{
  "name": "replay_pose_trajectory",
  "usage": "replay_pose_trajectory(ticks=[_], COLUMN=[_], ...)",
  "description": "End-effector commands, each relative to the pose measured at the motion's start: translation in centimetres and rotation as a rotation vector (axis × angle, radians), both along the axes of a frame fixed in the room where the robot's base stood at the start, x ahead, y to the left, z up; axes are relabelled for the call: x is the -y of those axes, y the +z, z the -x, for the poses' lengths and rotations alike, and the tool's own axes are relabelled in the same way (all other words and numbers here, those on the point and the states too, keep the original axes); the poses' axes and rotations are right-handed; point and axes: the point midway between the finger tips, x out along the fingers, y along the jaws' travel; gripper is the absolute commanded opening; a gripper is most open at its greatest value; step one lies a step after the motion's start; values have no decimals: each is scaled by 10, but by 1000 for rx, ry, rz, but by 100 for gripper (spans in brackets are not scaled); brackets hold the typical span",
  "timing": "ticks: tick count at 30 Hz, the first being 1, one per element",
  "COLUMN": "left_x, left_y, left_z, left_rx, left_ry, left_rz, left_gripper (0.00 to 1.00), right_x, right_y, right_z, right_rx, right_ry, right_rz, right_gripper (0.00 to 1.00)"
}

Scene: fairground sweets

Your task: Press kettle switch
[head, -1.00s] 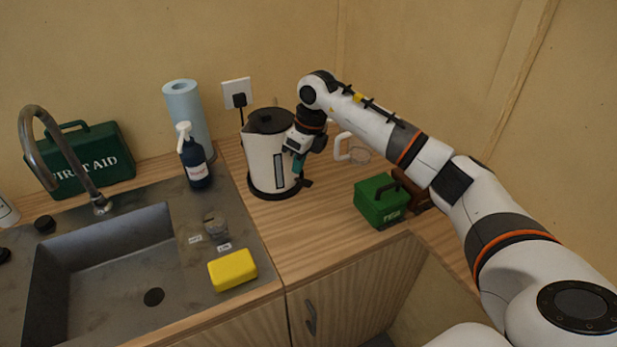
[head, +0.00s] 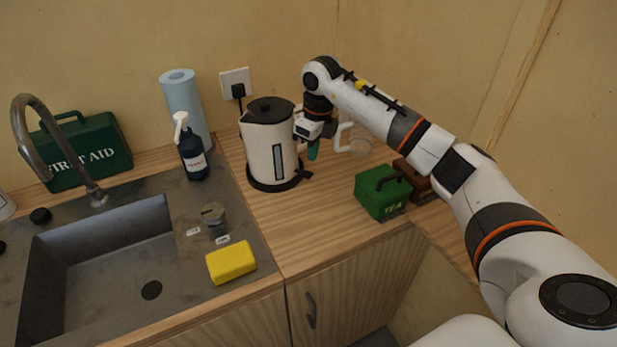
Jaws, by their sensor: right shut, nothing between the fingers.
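The white kettle (head: 258,150) with a black lid stands upright on its black base on the wooden counter. A small black tab (head: 304,174), which looks like the switch, sticks out low at the kettle's right side. Whether it is up or down is too small to tell. My right gripper (head: 313,153) points down just right of the kettle body, above the tab and apart from it. It is shut and empty, with teal fingertips. My left gripper is out of view.
A green tea box (head: 382,196) and a brown box (head: 412,180) stand right of the kettle. A white curved handle (head: 342,138) and a clear glass (head: 361,148) are behind my gripper.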

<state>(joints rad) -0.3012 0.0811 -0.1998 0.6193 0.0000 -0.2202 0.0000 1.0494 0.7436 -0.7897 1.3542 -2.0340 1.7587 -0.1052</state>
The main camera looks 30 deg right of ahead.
Motion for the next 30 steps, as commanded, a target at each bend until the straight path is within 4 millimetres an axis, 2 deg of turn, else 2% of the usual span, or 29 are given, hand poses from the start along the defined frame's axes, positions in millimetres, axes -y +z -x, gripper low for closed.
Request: replay_pose_trajectory(ticks=[1, 9, 24, 30], left_x=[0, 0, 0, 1], left_y=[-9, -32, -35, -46], left_z=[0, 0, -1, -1], left_rx=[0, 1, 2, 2], left_ry=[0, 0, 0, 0], left_rz=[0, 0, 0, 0], left_gripper=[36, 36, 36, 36], right_x=[-1, -2, -2, -2], right_y=[-12, -44, -49, -67], right_z=[0, -3, -4, -4], right_rx=[0, -1, 0, -2], right_ry=[0, -1, 0, 0], right_rz=[-1, 0, 0, 1], right_gripper=[0, 0, 0, 0])
